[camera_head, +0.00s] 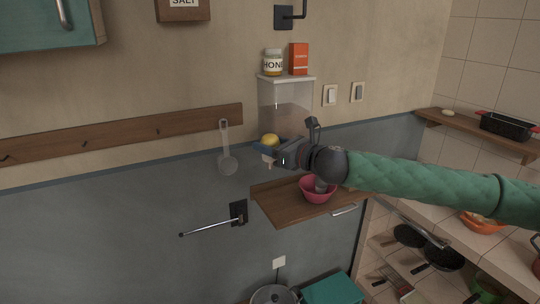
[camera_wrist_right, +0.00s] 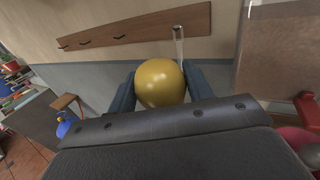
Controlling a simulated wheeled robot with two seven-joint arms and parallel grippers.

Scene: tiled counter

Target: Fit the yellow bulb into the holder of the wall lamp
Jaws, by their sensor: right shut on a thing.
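The yellow bulb (camera_head: 270,140) is round and smooth. My right gripper (camera_head: 268,148) is shut on it, in front of the clear dispenser on the wall. In the right wrist view the bulb (camera_wrist_right: 160,83) sits between the two dark fingers of the right gripper (camera_wrist_right: 162,90). A pale tip shows just below the bulb in the head view. A black square wall mount with a bent rod (camera_head: 285,17) is at the top edge; it may be the wall lamp, and its upper part is cut off. No holder is clearly visible. My left gripper is not in view.
A clear dispenser (camera_head: 285,98) carries a honey jar (camera_head: 273,63) and an orange box (camera_head: 298,59). A wooden shelf (camera_head: 280,206) with a pink bowl (camera_head: 316,194) is below the right arm. A black wall bracket with a rod (camera_head: 237,212) sticks out lower left. A ladle (camera_head: 226,160) hangs left.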

